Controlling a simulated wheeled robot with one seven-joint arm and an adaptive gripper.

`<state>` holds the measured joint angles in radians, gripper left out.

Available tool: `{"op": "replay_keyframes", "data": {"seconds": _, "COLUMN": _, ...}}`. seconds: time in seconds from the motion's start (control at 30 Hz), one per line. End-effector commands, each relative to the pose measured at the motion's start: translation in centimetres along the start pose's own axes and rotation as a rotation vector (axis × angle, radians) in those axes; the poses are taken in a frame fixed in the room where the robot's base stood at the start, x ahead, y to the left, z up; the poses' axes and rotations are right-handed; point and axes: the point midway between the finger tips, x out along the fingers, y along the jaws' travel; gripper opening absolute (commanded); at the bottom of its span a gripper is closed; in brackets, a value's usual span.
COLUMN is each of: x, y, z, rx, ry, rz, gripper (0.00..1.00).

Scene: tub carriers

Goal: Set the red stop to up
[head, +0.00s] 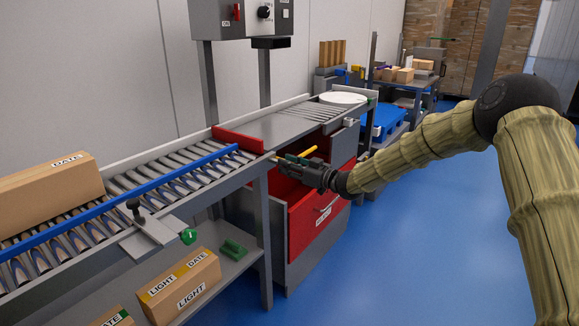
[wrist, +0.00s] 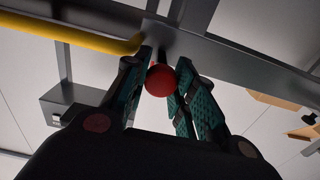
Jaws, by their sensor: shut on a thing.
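The red stop (head: 238,141) is a red plate lying across the roller conveyor, at the joint with the farther roller section. Its face shows above the rollers. My gripper (head: 286,162) is at the conveyor's front side, close to the right end of this plate. In the wrist view my gripper (wrist: 162,78) has its teal-padded fingers on either side of a red ball knob (wrist: 160,82), shut on it. The knob is hidden behind my gripper in the head view. How the knob joins the plate does not show.
A yellow bar (wrist: 75,32) runs close by my fingers. An open red drawer (head: 318,215) is below my gripper. A DATE carton (head: 45,195) sits on the rollers. A control box (head: 240,18) hangs above.

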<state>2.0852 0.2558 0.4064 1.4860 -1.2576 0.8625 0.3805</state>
Motion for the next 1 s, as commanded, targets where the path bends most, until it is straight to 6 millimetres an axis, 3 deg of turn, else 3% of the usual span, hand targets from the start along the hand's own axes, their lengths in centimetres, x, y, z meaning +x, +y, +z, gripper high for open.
{"op": "replay_keyframes", "data": {"seconds": 0.17, "x": 0.1, "y": 0.1, "z": -0.5, "rx": -0.002, "ry": 0.008, "rz": 0.001, "gripper": 0.0}}
{"op": "replay_keyframes", "data": {"seconds": 0.2, "x": 0.1, "y": 0.1, "z": -0.6, "rx": -0.003, "ry": 0.008, "rz": 0.001, "gripper": 0.28}}
{"op": "replay_keyframes", "data": {"seconds": 0.33, "x": 0.1, "y": 0.1, "z": -0.5, "rx": -0.002, "ry": 0.007, "rz": 0.001, "gripper": 0.48}}
{"op": "replay_keyframes", "data": {"seconds": 0.73, "x": -0.4, "y": 0.1, "z": -0.3, "rx": -0.001, "ry": 0.004, "rz": 0.001, "gripper": 0.48}}
{"op": "replay_keyframes", "data": {"seconds": 1.0, "x": -4.3, "y": 0.1, "z": -0.2, "rx": 0.0, "ry": 0.003, "rz": 0.002, "gripper": 0.48}}
